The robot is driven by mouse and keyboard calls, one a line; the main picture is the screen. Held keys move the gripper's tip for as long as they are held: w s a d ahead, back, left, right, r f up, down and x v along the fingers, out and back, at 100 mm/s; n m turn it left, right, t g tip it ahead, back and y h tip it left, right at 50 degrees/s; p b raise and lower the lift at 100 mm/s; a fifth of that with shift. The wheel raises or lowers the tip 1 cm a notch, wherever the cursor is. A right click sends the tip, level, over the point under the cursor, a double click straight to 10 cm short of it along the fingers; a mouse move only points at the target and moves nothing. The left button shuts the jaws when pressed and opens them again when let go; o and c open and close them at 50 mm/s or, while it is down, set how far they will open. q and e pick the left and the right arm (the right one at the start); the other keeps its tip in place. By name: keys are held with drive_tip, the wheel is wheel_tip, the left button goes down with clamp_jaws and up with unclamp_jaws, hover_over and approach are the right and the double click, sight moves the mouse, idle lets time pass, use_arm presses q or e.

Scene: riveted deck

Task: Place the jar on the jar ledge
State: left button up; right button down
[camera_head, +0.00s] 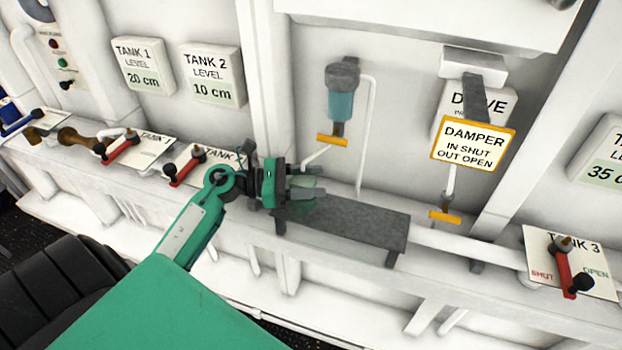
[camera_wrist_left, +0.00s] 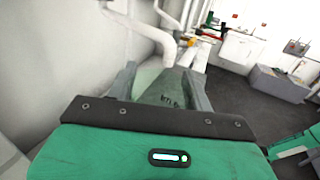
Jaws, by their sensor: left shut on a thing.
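The jar (camera_head: 303,204) is pale green, see-through glass. My left gripper (camera_head: 309,184) is shut on it, at the left end of the dark grey jar ledge (camera_head: 355,230) in the head view. The ledge is a flat, empty shelf in front of the wall. I cannot tell whether the jar touches the ledge. In the left wrist view the jar (camera_wrist_left: 162,86) shows between the two grey fingers (camera_wrist_left: 160,88), partly hidden by the gripper body. My right gripper is not in view.
A blue-grey filter bowl (camera_head: 341,105) and an orange handle (camera_head: 332,140) hang behind the ledge. The damper sign (camera_head: 473,145) is to the right. Red valve levers (camera_head: 185,172) stand left of my gripper. The Tank 3 lever (camera_head: 563,267) is at far right.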

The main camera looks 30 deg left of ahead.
use_arm(q)
drive_tip(key=o, duration=0.7)
drive_tip(key=shift+f, duration=0.15)
drive_tip(key=o, duration=0.4)
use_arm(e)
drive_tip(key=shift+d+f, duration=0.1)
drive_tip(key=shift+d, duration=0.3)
use_arm(q)
drive_tip(key=shift+r+p, duration=0.3)
drive_tip(key=shift+r, duration=0.05)
drive_tip(key=b+v, duration=0.1)
drive_tip(key=v, duration=0.1)
drive_tip(key=b+v, duration=0.1)
drive_tip(key=v, duration=0.1)
drive_tip(key=b+v, duration=0.2)
drive_tip(key=shift+s+a+f, duration=0.1)
drive_tip(key=shift+f, duration=0.25)
drive_tip(key=shift+s+a+r+b, duration=0.2)
drive_tip(key=shift+s+a+b, duration=0.15)
drive_tip(key=shift+a, duration=0.1)
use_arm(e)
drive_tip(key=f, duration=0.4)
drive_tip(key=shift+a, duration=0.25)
